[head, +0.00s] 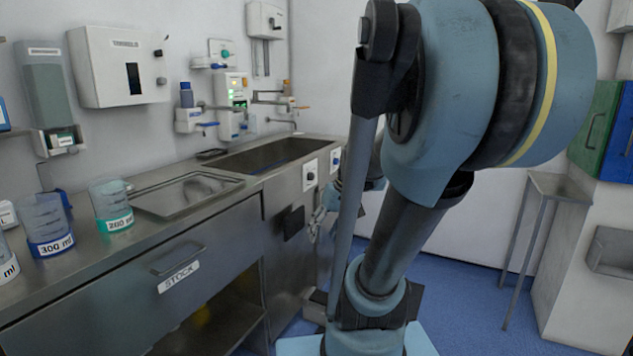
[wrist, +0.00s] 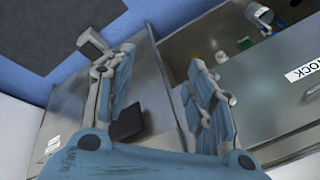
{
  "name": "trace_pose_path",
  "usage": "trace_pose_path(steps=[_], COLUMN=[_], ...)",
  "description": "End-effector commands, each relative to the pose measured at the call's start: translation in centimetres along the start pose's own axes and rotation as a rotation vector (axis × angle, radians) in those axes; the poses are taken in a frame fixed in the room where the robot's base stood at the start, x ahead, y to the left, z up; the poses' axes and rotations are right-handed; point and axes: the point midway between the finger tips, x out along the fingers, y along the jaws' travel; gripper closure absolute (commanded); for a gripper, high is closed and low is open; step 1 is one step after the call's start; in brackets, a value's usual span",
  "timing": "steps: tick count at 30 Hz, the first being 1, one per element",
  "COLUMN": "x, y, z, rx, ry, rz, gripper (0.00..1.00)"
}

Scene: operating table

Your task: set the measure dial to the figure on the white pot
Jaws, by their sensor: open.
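Two white plates with dark knobs, (head: 311,172) and (head: 335,160), sit on the steel front below the sink. I cannot tell whether either is the measure dial; their markings are too small to read. A small white pot (head: 6,215) is cut off at the left edge, its figure unreadable. A clear pot cut off at the same edge shows only "ml" (head: 8,268). My gripper (wrist: 150,65) is open and empty in the wrist view, its fingers spread before the steel cabinet front. In the head view, my gripper (head: 319,222) is partly hidden behind my arm.
A blue-banded 300 ml pot (head: 48,225) and a teal-banded 200 ml pot (head: 112,205) stand on the counter. A steel tray (head: 187,192) lies beside the sink (head: 268,155). The STOCK drawer (head: 180,277) is below. A small steel table (head: 558,186) stands right.

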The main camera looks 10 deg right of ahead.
Motion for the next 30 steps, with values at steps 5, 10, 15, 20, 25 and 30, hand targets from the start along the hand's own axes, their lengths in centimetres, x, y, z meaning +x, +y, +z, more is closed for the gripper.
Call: trace_pose_path(steps=[5,10,15,20,25,30], x=[-0.6,-0.9,-1.2,-1.3,-1.3,-1.2], y=[-0.1,0.2,1.3,3.0,5.4,8.4], z=[-5.2,-9.9,-14.6,-18.8,-22.9,-26.6], rx=[-0.043,-0.093,-0.146,-0.197,-0.254,-0.313], ry=[0.045,0.102,0.177,0.260,0.361,0.477], rz=[-0.111,-0.212,-0.304,-0.383,-0.456,-0.516], gripper=[0.50,0.50,0.50,0.50,0.50,0.50])
